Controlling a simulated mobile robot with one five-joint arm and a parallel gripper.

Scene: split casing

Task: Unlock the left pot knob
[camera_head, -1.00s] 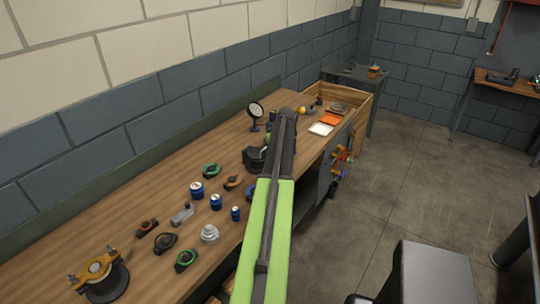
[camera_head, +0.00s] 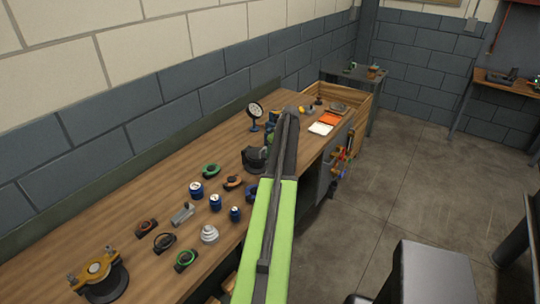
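A black round casing (camera_head: 106,286) with a yellow clamp ring (camera_head: 97,268) stands on the workbench at the lower left. The clamp has small upright parts at its left and right sides. I cannot tell which part is the left pot knob. A second dark round piece (camera_head: 253,160) stands mid-bench, close to the left of my arm. My green and dark arm reaches up the middle of the picture over the bench's front edge. My gripper is not visible beyond the arm's dark far end, so its opening and any hold are hidden.
A dial gauge (camera_head: 255,110) stands behind. Orange and white trays (camera_head: 320,129) lie far right. The floor (camera_head: 385,190) right is largely clear.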

